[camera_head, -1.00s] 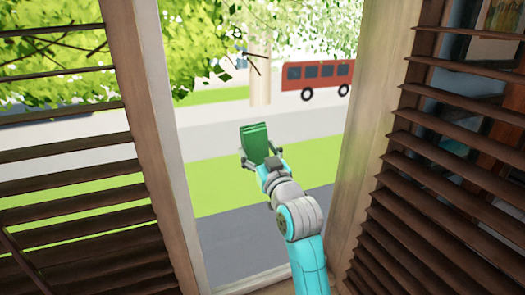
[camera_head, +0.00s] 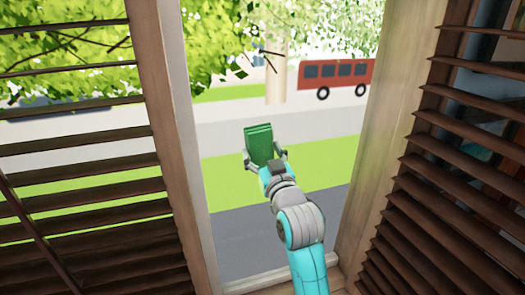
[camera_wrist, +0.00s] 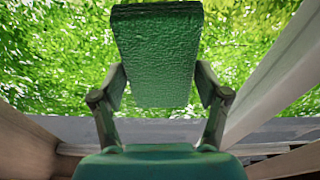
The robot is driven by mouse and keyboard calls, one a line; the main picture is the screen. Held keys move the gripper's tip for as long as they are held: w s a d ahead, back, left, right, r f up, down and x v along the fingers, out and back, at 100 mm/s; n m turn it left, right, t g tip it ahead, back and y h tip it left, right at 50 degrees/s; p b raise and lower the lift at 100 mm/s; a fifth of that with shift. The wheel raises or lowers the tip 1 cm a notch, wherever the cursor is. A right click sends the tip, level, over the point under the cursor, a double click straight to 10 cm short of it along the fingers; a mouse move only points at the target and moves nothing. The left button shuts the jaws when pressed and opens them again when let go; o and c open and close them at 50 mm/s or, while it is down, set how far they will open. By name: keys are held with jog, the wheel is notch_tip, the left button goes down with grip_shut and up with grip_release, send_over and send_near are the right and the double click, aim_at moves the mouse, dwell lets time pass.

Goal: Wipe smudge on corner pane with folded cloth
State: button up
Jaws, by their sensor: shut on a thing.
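My gripper (camera_head: 265,158) is shut on a folded green cloth (camera_head: 259,142), which stands up from the fingers in front of the window. In the wrist view the cloth (camera_wrist: 157,55) fills the upper middle, with one finger of my gripper (camera_wrist: 160,95) on each side of it. The corner pane (camera_head: 235,225) is the tall clear opening between two wooden posts. No smudge can be made out on it. I cannot tell whether the cloth touches the glass.
Wooden slatted shutters stand at the left (camera_head: 80,190) and right (camera_head: 465,150), beside the left post (camera_head: 165,110) and right post (camera_head: 390,130). A sill (camera_head: 265,280) runs along the bottom. Outside are a road, grass, trees and a red bus (camera_head: 338,75).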

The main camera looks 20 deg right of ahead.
jog(key=shift+s+d, duration=0.1)
jog(key=shift+s, duration=2.3)
jog(key=shift+s, duration=0.1)
jog(key=s, duration=0.3)
jog(key=shift+w, duration=0.15)
jog(key=shift+w+r, duration=0.3)
jog(key=shift+w, duration=0.75)
jog(key=shift+w+r, duration=0.3)
jog(key=shift+w, duration=0.8)
jog(key=shift+w+r, duration=0.3)
jog(key=shift+w, duration=0.95)
jog(key=shift+w, duration=1)
